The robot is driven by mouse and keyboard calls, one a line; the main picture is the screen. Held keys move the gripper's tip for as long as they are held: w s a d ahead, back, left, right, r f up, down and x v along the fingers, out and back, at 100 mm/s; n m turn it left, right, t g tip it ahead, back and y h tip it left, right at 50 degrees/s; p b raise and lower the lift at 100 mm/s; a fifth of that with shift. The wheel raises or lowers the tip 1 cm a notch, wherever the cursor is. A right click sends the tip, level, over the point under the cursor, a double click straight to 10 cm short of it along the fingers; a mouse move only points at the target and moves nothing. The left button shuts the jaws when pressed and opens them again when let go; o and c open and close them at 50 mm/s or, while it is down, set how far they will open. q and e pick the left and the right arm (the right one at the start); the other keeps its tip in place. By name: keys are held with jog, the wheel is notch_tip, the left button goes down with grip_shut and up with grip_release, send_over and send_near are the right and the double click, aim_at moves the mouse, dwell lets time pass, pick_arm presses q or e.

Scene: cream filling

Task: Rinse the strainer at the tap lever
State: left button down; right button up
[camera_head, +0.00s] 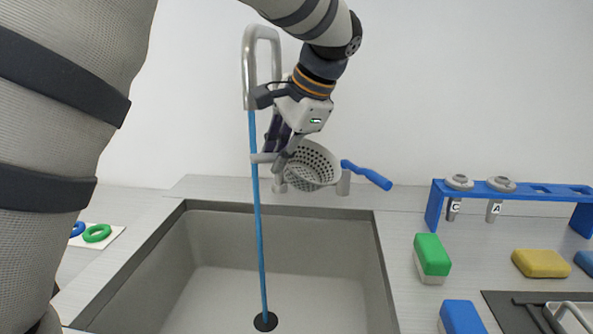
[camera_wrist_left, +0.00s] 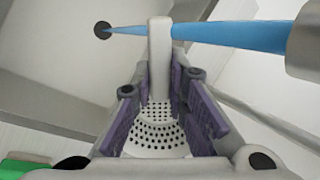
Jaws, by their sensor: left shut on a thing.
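My left gripper (camera_head: 281,150) is shut on the handle of the grey perforated strainer (camera_head: 316,165) and holds it above the back edge of the sink. In the left wrist view the strainer (camera_wrist_left: 157,138) shows beyond the fingers (camera_wrist_left: 160,95), its handle between them. The tap spout (camera_head: 249,75) rises behind the sink, and a blue water stream (camera_head: 259,220) falls from it to the drain. The strainer's bowl is right of the stream; its handle end overlaps the stream in the head view, contact unclear. The blue tap lever (camera_head: 367,175) is right of the bowl. My right gripper is not in view.
The sink (camera_head: 210,290) is empty apart from the stream and the dark drain (camera_head: 265,321). Right of it are a green-and-white sponge (camera_head: 432,257), a blue block (camera_head: 460,317), a yellow sponge (camera_head: 540,263) and a blue rack (camera_head: 520,190). Rings (camera_head: 97,233) lie at left.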

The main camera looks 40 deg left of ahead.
pick_arm(q)
jog(key=d, duration=0.8)
jog(key=shift+s+r, duration=0.1)
dwell(1.2)
jog(key=d+r, duration=0.4)
jog(key=d, duration=0.1)
jog(key=shift+s, duration=0.1)
dwell(0.7)
